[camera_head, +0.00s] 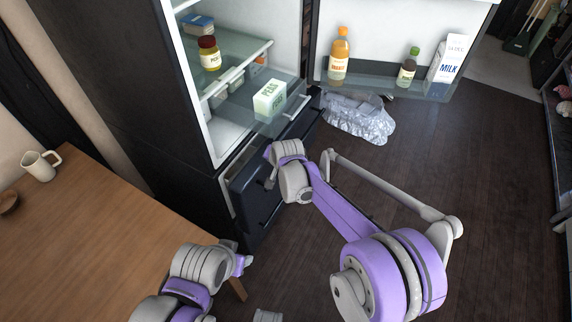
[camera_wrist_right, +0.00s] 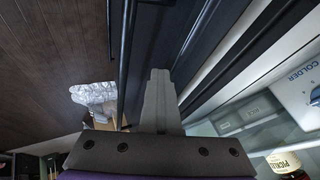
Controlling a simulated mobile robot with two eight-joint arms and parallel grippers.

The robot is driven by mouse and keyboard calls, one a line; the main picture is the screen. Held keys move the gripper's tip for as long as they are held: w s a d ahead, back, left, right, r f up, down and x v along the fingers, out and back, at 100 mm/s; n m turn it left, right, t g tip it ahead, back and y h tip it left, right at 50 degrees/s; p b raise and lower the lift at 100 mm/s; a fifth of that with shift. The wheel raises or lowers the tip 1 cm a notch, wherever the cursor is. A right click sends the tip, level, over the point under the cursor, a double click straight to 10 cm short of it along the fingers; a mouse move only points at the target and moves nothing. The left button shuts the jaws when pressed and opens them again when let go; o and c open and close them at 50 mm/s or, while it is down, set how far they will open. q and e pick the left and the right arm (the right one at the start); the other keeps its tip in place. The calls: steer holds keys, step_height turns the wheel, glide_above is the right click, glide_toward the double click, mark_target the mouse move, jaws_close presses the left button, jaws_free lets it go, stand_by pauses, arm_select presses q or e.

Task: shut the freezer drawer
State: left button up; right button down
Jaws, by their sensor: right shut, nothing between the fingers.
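The freezer drawer (camera_head: 258,190) is the dark front low on the black fridge in the head view. It stands out from the fridge body, with a pale gap behind its top edge. In the right wrist view the dark drawer front (camera_wrist_right: 164,38) runs beyond the fingers, with a dark bar handle to its left. My right gripper (camera_head: 271,176) is at the drawer's top edge; its fingers (camera_wrist_right: 160,95) are shut with nothing between them. Whether they touch the drawer is unclear. My left gripper (camera_head: 240,263) is by the table corner, its fingers too small to judge.
The fridge door (camera_head: 385,78) is open to the right, holding bottles and a milk carton. A crumpled silvery bag (camera_head: 360,117) lies on the floor below it. A wooden table (camera_head: 95,235) with a mug (camera_head: 40,166) is at left.

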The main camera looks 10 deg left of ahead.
mark_target(260, 154)
steer(key=a, duration=0.2)
steer(key=w+a, duration=0.1)
steer(key=a, duration=0.1)
arm_select(q)
steer(key=shift+s+d+r, duration=0.1)
steer(key=shift+r, duration=0.2)
arm_select(e)
steer(key=shift+a+r, duration=0.1)
steer(key=shift+a, duration=0.1)
